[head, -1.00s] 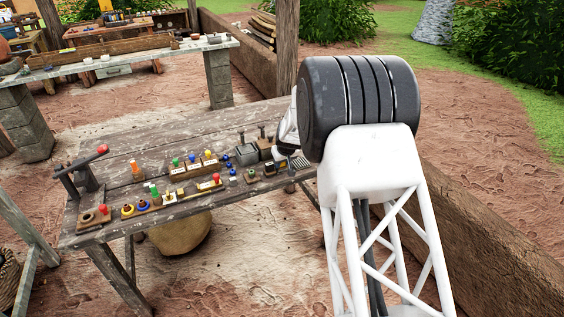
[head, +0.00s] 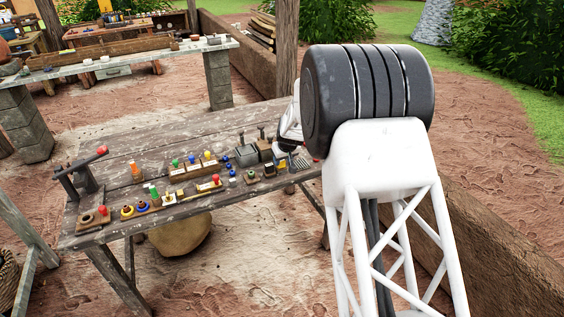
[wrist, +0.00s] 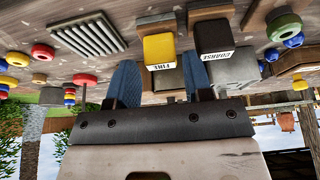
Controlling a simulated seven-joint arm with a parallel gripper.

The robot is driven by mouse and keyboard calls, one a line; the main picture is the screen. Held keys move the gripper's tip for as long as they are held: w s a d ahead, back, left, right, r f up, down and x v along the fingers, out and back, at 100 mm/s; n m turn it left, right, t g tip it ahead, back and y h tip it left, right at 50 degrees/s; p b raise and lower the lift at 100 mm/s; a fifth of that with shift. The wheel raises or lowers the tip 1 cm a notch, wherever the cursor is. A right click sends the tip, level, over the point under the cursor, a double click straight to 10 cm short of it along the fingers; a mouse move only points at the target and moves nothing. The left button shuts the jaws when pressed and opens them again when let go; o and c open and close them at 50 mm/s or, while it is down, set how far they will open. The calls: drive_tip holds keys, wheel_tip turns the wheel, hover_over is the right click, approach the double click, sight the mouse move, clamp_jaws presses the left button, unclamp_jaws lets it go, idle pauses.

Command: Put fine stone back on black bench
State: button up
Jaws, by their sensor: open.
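The fine stone (wrist: 163,49) is a yellow block with a white end reading FINE in the wrist view. In the head view it shows as a small yellow block (head: 282,165) near the right end of the weathered table (head: 130,150). My gripper (wrist: 160,80) is open; its two blue fingers are on either side of the fine stone's line, with no clear contact. The coarse stone (wrist: 214,40), black with a white end reading COARSE, stands beside it, close to one finger. I cannot tell which surface is the black bench.
A ridged grey plate (wrist: 87,37) lies beside the fine stone. A grey metal box (head: 246,155) and several coloured knobs and rings crowd the table's front edge. The table's back half is mostly clear. Another bench (head: 120,62) stands behind.

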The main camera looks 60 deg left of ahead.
drive_tip(key=v, duration=0.9)
drive_tip(key=shift+r, duration=0.1)
idle(1.0)
